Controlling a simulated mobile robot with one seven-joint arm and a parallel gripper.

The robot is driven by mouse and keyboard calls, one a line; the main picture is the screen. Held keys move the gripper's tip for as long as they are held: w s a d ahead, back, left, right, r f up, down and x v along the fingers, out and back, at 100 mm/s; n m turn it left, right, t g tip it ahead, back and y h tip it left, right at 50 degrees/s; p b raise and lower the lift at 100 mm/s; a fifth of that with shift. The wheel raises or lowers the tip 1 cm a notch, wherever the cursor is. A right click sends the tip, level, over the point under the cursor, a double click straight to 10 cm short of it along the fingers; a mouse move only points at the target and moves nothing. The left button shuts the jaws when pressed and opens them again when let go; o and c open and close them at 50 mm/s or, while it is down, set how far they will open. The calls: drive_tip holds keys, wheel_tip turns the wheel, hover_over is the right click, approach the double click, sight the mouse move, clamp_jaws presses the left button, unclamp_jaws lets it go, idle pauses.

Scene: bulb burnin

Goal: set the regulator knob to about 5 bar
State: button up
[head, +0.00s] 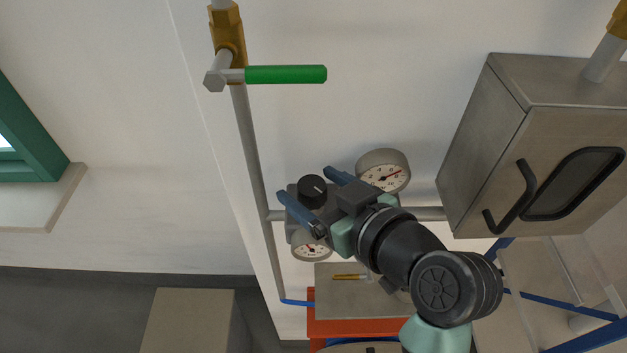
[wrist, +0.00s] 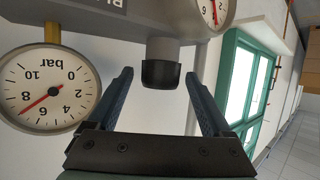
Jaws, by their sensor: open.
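The black regulator knob (head: 313,190) sits on the grey regulator body, with a pale mark on its face. In the wrist view the knob (wrist: 161,73) hangs between my fingertips, with a gap on each side. My gripper (head: 305,183) is open around the knob, its blue fingers apart; it also shows in the wrist view (wrist: 159,76). A bar gauge (wrist: 48,92) is at the left of the wrist view. Its red needle points between 6 and 8, roughly 7. The head view shows a lower gauge (head: 311,248) and an upper gauge (head: 386,172), both too small to read surely.
A valve with a green handle (head: 286,74) is on the pipe above. A grey metal box (head: 490,150) with a dark handle is to the right. A red cabinet (head: 350,328) stands below. Part of another gauge (wrist: 215,8) shows at the wrist view's top.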

drive_tip(key=shift+w+a+f, duration=0.1)
drive_tip(key=shift+w, duration=0.05)
clamp_jaws()
idle(0.4)
drive_tip(key=shift+m+h, duration=0.3)
drive_tip(key=m+t+h, duration=0.1)
drive_tip(key=m+h, duration=0.1)
drive_tip(key=shift+a+t+h+p, duration=0.15)
drive_tip(key=shift+t+h+p, duration=0.15)
drive_tip(key=shift+p, duration=0.05)
drive_tip(key=shift+m+t+h+p, duration=0.4)
drive_tip(key=shift+m+h+p, duration=0.55)
drive_tip(key=shift+m+h, duration=1.05)
unclamp_jaws()
